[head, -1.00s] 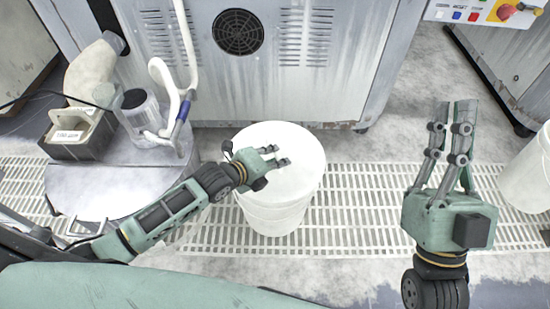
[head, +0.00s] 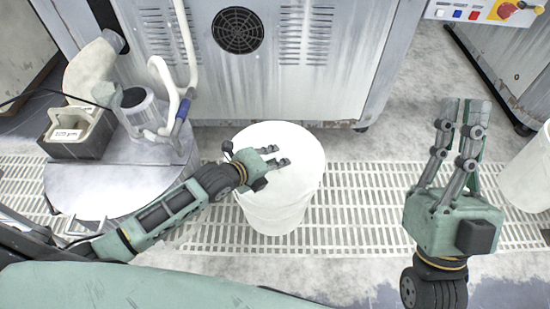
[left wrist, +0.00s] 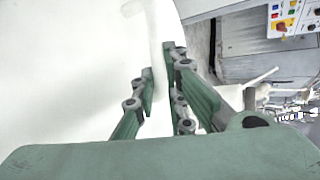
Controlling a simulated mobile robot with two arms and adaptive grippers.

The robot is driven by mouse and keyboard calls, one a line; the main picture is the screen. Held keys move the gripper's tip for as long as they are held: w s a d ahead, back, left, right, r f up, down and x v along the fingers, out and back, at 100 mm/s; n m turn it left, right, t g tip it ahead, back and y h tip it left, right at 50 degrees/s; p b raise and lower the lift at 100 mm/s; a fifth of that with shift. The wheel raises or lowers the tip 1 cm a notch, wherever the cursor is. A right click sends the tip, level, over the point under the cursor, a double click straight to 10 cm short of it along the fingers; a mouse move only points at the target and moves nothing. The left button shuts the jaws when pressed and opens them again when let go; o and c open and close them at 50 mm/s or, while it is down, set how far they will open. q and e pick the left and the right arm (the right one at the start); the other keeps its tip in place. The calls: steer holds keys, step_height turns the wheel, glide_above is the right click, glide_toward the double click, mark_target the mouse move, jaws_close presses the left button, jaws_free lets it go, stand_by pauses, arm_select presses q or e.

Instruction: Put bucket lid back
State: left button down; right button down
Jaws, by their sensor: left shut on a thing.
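The white bucket (head: 275,212) stands on the floor grating in the middle of the head view. Its round white lid (head: 300,182) covers the top; I cannot tell whether it is pressed fully down. My left gripper (head: 281,156) is over the lid, with its fingers pointing right. In the left wrist view its fingers (left wrist: 159,75) are shut on a thin white raised part of the lid (left wrist: 75,75). My right gripper (head: 465,112) is away from the bucket on the right, with fingers pointing up the picture; their gap is unclear.
A grey machine cabinet (head: 300,95) stands close behind the bucket. At left, a round grey platen (head: 100,190) carries a labelled bin (head: 75,138) and a clear container (head: 142,108). Another white bucket (head: 528,175) is at the right edge. Grating (head: 365,195) is clear between bucket and right gripper.

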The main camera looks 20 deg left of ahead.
arm_select(q)
steer(key=c, duration=1.7)
jaws_free()
steer(key=shift+f, duration=0.1)
steer(key=shift+s, duration=0.1)
